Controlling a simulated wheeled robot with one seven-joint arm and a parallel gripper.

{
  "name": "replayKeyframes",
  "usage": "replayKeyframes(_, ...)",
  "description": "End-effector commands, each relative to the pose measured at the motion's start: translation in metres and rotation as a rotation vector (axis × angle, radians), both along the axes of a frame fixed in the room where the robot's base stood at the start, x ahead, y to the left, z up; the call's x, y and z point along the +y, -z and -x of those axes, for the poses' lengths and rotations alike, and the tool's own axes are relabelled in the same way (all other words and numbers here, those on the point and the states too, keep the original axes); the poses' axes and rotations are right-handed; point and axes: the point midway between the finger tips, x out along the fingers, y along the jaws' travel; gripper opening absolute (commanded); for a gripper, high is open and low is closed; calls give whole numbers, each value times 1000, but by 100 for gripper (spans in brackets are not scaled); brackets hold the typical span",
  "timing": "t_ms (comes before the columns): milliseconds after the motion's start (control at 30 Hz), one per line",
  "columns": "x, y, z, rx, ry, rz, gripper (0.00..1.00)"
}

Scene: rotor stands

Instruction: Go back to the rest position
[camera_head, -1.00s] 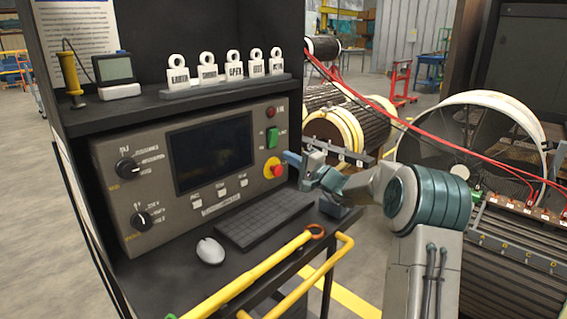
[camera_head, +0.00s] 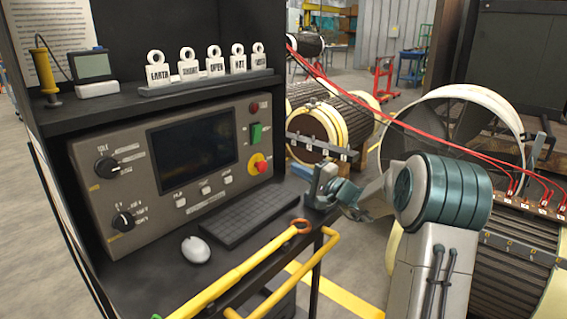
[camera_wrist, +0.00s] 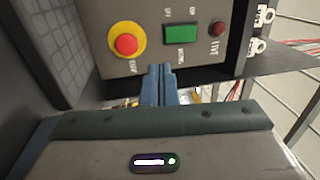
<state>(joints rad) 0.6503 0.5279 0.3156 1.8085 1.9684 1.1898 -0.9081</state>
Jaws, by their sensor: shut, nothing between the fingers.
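My gripper (camera_head: 322,178) is in front of the right end of the console, right of the keyboard and below the red emergency button (camera_head: 262,167). In the wrist view its two blue fingers (camera_wrist: 160,70) are together with nothing between them. They are pointed toward the lower edge of the control panel (camera_wrist: 180,62), with the red button on its yellow collar at the left and a green switch (camera_wrist: 182,34) above. I see no contact with the panel. My arm is bent at the right of the head view.
The console desk carries a keyboard (camera_head: 248,219) and a mouse (camera_head: 196,249). A yellow handrail (camera_head: 240,275) runs along its front. Labelled tags (camera_head: 213,64) stand on the shelf above. Red cables (camera_head: 420,136) cross to the rotor stands at the right.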

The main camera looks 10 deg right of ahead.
Motion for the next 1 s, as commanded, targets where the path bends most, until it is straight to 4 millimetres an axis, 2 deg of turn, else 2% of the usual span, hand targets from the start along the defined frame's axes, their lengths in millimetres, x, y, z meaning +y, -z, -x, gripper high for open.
replayKeyframes(133, 36, -13, 18, 48, -93, 73, 0)
replayKeyframes(233, 76, -21, 46, 120, -202, 176, 0)
replayKeyframes(300, 103, -25, 73, 183, -286, 266, 0)
replayKeyframes(400, 133, -27, 115, 273, -387, 406, 0)
replayKeyframes(500, 152, -27, 158, 359, -468, 552, 0)
replayKeyframes(600, 161, -28, 201, 436, -525, 703, 0)
replayKeyframes(700, 161, -30, 242, 503, -561, 857, 0)
replayKeyframes(867, 145, -37, 301, 583, -576, 1106, 0)
replayKeyframes(1000, 121, -47, 342, 620, -552, 1318, 0)
